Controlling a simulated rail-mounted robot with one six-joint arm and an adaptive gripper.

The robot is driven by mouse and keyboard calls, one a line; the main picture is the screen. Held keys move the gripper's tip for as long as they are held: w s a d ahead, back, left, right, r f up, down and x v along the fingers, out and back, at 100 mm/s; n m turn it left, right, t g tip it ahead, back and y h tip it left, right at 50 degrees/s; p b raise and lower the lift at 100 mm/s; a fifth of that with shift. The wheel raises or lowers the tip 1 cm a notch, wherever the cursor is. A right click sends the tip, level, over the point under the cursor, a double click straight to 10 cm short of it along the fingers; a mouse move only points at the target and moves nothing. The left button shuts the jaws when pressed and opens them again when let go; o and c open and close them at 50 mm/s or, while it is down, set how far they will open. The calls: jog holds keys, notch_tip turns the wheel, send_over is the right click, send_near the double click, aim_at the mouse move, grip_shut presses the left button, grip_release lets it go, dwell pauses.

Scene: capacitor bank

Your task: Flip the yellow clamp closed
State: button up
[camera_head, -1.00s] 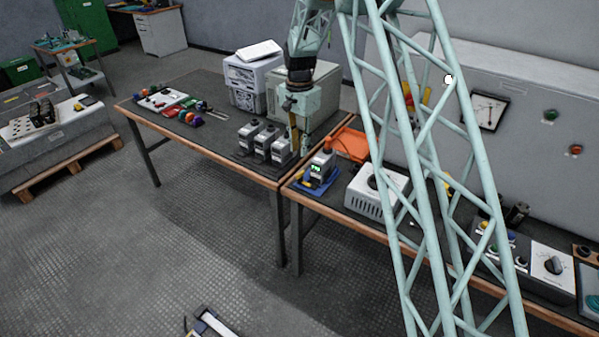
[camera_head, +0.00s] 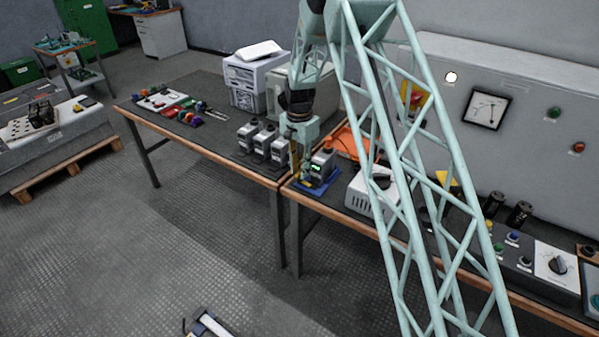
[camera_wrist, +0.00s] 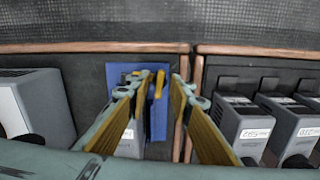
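The yellow clamp (camera_wrist: 159,84) shows in the wrist view as a narrow upright yellow strip over the right part of a blue base (camera_wrist: 115,75). Its exact angle is hard to tell. In the head view, the blue base (camera_head: 318,186) lies near the left end of the right table and carries a grey device with a green display (camera_head: 321,166). My gripper (camera_wrist: 157,82) is open, with yellow-lined fingers on either side of the clamp. I cannot tell whether they touch it. In the head view my gripper (camera_head: 299,177) points down beside the device and hides the clamp.
Several grey units (camera_head: 262,143) stand close on the left table, and also in the wrist view (camera_wrist: 243,127). A white vented box (camera_head: 371,190) stands right of the device. An orange tray (camera_head: 352,146) lies behind. A gap separates the two tables.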

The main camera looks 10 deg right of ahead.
jog(key=shift+f, duration=0.25)
grip_shut()
jog(key=shift+n, duration=0.8)
grip_release()
jog(key=shift+r, duration=0.1)
